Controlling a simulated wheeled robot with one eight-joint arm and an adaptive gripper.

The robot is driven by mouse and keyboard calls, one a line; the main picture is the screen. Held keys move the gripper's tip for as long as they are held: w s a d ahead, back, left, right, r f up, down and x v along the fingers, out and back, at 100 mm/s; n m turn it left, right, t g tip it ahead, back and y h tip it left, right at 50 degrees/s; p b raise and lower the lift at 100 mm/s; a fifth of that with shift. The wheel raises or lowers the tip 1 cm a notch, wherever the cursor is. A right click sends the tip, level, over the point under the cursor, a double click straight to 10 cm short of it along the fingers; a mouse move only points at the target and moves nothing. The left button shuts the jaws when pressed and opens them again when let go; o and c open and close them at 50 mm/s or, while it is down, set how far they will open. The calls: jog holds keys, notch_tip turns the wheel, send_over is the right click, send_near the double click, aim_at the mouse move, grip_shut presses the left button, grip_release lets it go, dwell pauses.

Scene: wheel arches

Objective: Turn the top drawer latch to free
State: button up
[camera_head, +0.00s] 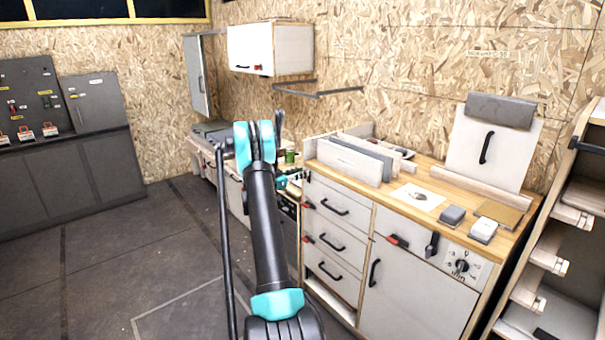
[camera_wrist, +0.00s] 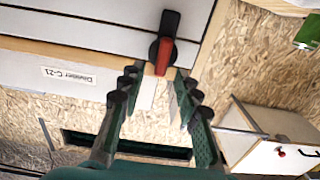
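The top drawer latch (camera_head: 308,204) shows in the head view as a small red and black piece at the left end of the top drawer (camera_head: 350,213), beside its black handle (camera_head: 335,207). In the wrist view, a latch with a black body and a red lever (camera_wrist: 165,56) sits on a white front near its edge, its lever pointing down in the picture. My gripper (camera_wrist: 158,77) is open and empty, with the lever just beyond and between its fingertips. I cannot tell whether they touch. In the head view my arm hides most of my gripper.
Lower drawers (camera_head: 322,239) have similar handles. A wooden worktop (camera_head: 450,187) above carries grey and white panels (camera_head: 348,160) and small blocks. Another red latch (camera_head: 397,240) is on the front to the right. A shelf rack (camera_head: 567,215) stands at far right. Floor (camera_head: 110,260) at left is open.

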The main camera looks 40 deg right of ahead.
jog(key=shift+d, duration=0.75)
jog(key=shift+c, duration=0.6)
grip_shut()
jog(key=shift+w+n, duration=0.1)
jog(key=shift+n, duration=0.5)
jog(key=shift+w+a+f+n, duration=0.1)
jog(key=shift+w+f+n, duration=0.25)
jog(key=shift+n, duration=2.4)
jog(key=shift+w+f+n, duration=0.2)
jog(key=shift+f+n, duration=0.2)
jog(key=shift+n, duration=2.4)
jog(key=shift+w+a+f+n, duration=0.1)
jog(key=shift+w+f+n, duration=0.25)
jog(key=shift+n, duration=2.4)
